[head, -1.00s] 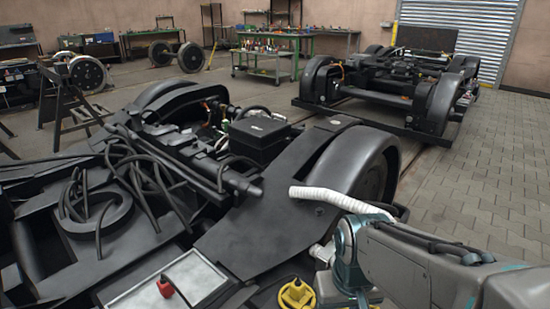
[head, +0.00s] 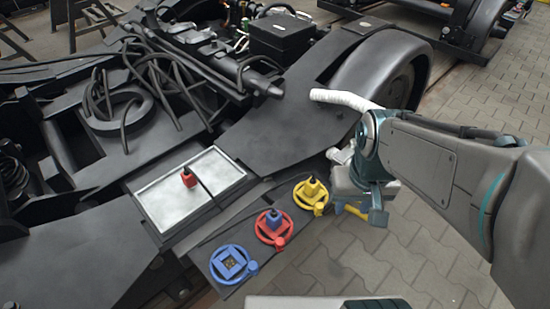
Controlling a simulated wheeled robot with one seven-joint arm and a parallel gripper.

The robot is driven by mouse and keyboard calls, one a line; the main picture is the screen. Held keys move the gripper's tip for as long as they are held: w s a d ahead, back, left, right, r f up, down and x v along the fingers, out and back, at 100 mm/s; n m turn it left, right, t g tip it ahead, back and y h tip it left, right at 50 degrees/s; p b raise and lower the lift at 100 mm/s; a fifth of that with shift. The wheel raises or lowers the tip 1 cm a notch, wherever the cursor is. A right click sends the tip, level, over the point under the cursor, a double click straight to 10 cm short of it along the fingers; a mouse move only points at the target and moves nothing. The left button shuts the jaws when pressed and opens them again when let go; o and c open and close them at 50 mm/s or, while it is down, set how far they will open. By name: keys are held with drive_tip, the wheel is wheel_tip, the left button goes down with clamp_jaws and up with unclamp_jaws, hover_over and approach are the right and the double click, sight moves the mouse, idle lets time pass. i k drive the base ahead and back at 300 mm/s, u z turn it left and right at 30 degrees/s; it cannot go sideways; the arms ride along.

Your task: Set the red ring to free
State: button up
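The red ring (head: 260,232) lies on a dark panel between a blue ring and a yellow ring. My gripper (head: 358,207) is to the right of the yellow ring, over the paved floor in the picture, apart from the red ring. Its fingers are small and partly hidden by its own body, so I cannot tell whether they are open.
The blue ring (head: 214,271) has a square socket in its middle. The yellow ring (head: 320,206) has a yellow plug-like block. A silver-topped tray (head: 165,205) holds a red plug (head: 188,177) with a black cable. The black bogie frame (head: 265,140) stands behind.

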sight(280, 242)
drive_tip(key=z, duration=0.05)
drive_tip(key=k, duration=0.8)
drive_tip(key=u, duration=0.5)
drive_tip(key=i, duration=0.55)
drive_tip(key=u, duration=0.05)
drive_tip(key=k, duration=0.55)
drive_tip(key=z, duration=0.5)
drive_tip(key=i, duration=0.8)
drive_tip(key=u, duration=0.9)
